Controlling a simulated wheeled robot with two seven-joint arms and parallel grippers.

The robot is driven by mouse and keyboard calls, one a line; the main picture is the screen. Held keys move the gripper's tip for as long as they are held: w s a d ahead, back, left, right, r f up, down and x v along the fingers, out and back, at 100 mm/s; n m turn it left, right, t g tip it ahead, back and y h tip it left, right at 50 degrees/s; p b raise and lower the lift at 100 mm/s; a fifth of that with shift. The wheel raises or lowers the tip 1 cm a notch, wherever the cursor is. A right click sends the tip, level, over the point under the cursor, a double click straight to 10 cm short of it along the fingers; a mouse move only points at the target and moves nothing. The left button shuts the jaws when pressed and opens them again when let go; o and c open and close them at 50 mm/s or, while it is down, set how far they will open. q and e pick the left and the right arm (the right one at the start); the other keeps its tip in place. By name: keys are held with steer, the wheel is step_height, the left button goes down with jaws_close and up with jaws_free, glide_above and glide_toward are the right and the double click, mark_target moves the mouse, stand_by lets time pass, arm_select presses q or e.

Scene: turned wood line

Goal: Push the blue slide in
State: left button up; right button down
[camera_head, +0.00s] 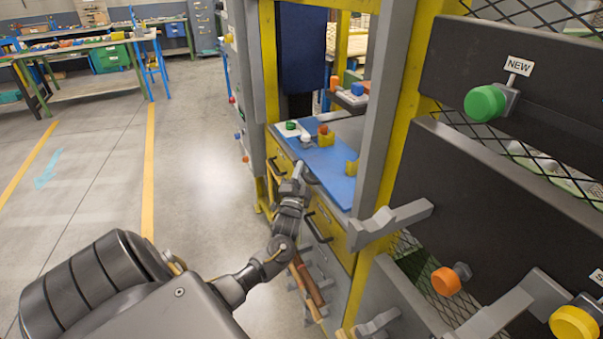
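The blue slide (338,180) is a flat blue board lying on top of the drawer cabinet, inside the yellow and grey frame. Its near left edge faces the aisle. My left gripper (299,172) is at that edge, close to the slide's front. I cannot tell whether it touches the slide, and the fingers are too small to show if they are open or shut. My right gripper is not in view.
A yellow holder with an orange knob (325,137) stands on the slide; another yellow piece (352,167) is at its right. Drawer handles (318,228) stick out below. A grey bracket (390,222) juts out at right. The floor at left (205,150) is clear.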

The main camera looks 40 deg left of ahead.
arm_select(q)
steer(key=b+v, duration=0.1)
steer(key=v, duration=0.9)
steer(key=shift+s+d+b, duration=0.2)
steer(key=shift+s+b, duration=0.15)
steer(key=shift+b, duration=0.05)
steer(key=shift+f, duration=0.15)
